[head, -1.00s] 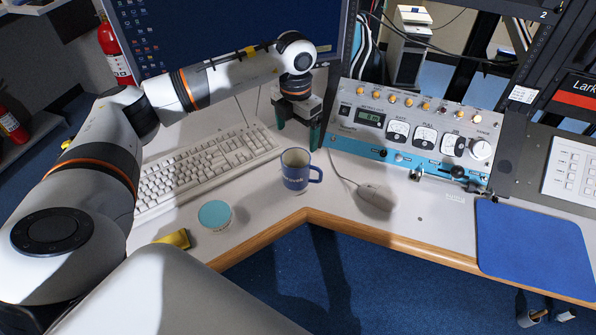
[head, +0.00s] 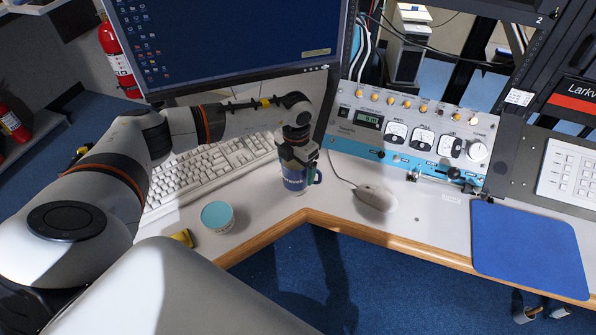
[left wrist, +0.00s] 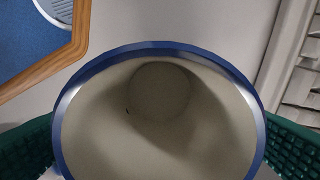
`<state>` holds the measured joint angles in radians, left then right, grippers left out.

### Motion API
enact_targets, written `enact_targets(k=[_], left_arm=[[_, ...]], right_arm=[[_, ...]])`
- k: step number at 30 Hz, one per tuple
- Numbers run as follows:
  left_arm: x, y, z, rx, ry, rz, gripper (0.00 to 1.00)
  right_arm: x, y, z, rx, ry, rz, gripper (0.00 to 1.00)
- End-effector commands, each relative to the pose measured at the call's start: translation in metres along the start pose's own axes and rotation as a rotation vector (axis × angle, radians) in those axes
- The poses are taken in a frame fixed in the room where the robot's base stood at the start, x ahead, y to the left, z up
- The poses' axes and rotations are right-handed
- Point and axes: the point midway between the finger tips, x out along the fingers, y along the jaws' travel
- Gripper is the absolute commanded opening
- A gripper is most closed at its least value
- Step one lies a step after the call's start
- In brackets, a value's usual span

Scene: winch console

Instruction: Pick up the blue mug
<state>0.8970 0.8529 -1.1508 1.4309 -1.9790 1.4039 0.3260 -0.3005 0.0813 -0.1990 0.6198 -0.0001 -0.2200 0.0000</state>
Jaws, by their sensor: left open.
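The blue mug (head: 293,184) stands upright on the desk near its inner corner, its handle to the right in the head view. My left gripper (head: 298,165) is right over it, pointing down, and hides its rim in that view. In the left wrist view the mug's blue rim and pale, empty inside (left wrist: 160,120) fill the middle. The green fingers of the left gripper show at the two lower sides of that view, one on each side of the mug. The gripper is open; I see no firm grip. My right gripper is not in view.
A round teal-topped tin (head: 217,216) and a yellow object (head: 182,238) are near the front edge. The control console (head: 410,135) and monitor (head: 225,40) stand behind.

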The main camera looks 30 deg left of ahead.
Motion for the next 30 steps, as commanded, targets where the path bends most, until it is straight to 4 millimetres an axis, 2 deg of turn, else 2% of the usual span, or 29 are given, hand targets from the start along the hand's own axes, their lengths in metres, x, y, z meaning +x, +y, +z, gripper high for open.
enact_targets(k=[5, 15, 23, 26, 30], left_arm=[[0.0, 0.0, 0.0, 0.0, 0.0, 0.0, 0.89], [0.0, 0.0, 0.0, 0.0, 0.001, 0.001, 0.34], [-0.004, 0.0, -0.001, 0.001, 0.003, 0.001, 0.34], [-0.015, 0.0, -0.002, 0.001, 0.005, 0.001, 0.34], [-0.042, 0.0, -0.002, 0.001, 0.007, 0.0, 0.34]], right_arm=[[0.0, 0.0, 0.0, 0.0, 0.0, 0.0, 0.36], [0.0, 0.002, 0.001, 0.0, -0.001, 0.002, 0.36], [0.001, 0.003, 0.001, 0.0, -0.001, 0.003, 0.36], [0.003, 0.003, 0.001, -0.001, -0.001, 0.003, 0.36], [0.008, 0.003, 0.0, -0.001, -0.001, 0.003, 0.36]])
